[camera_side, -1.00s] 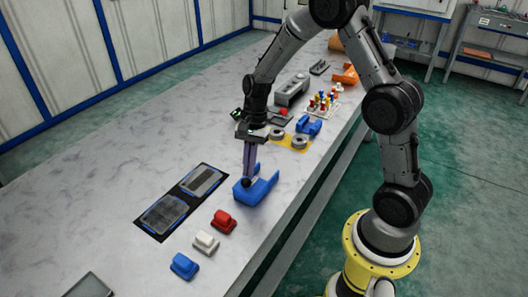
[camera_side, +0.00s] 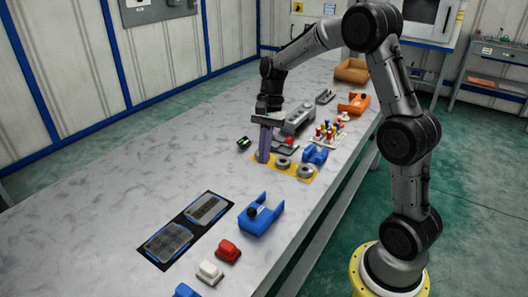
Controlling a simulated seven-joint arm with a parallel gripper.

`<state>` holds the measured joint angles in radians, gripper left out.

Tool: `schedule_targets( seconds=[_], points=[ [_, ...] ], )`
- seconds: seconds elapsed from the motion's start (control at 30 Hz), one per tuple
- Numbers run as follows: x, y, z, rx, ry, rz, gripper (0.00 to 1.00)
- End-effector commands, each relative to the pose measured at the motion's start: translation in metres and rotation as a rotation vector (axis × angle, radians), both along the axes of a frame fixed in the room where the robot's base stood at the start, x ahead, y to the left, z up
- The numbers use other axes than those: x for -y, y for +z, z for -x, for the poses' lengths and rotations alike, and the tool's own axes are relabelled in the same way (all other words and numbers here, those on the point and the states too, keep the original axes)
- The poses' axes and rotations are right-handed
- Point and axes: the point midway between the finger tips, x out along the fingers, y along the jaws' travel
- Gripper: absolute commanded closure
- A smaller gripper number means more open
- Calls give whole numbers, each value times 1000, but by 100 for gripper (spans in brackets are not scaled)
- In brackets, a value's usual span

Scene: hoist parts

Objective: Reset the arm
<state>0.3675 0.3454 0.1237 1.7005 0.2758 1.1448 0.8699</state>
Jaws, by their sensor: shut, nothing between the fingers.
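My gripper (camera_side: 262,159) points down over the table, with its long purple-grey fingers closed together and nothing between them. Its fingertips are near the left edge of the yellow plate (camera_side: 305,175), left of the grey round parts (camera_side: 283,163). I cannot tell whether the tips touch anything. A blue U-shaped cradle (camera_side: 264,219) with a dark ball in it sits nearer the camera, apart from the gripper.
Red (camera_side: 228,250), white (camera_side: 210,271) and blue (camera_side: 186,291) blocks stand in front. A grey housing (camera_side: 298,119), colored pegs (camera_side: 329,132) and an orange part (camera_side: 354,104) stand behind. The table's left side is clear.

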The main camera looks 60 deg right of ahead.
Motion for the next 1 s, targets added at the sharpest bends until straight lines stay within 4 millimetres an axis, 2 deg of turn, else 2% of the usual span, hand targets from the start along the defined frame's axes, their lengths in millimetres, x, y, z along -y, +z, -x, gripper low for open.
schedule_targets(
  seconds=[0.13,0.27,0.4,0.6,0.77,0.9,1.0],
  points=[
    [-6,17,-3,29,20,12,100],
    [-27,55,3,111,67,41,100],
    [-55,98,34,215,159,94,100],
    [-85,134,93,378,377,186,100],
    [-98,143,145,507,592,278,100],
    [-101,136,184,599,795,365,100],
    [-100,125,206,646,939,428,100]
  ],
)
